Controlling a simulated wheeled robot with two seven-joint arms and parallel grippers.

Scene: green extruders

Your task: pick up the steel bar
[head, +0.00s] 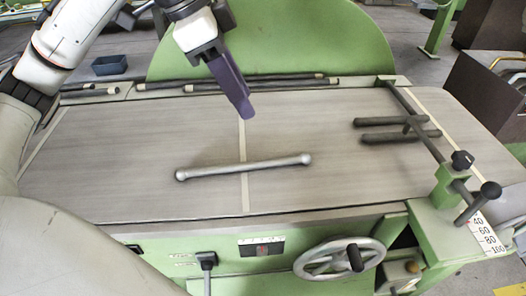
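The steel bar (243,167) lies flat on the grey table top (110,150), with a rounded knob at each end. It lies nearly level across the picture, over a pale strip in the table. My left gripper (245,110) is above the table, behind the bar and apart from it. Its purple fingers point down and show edge-on, so I cannot tell whether they are open or shut. Nothing shows held in them. My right gripper is not in view.
A green guard (330,40) rises behind the table. Dark rods (400,130) and a green clamp (447,185) stand at the right. A handwheel (338,260) is on the front. A blue bin (109,65) sits at back left. The table around the bar is clear.

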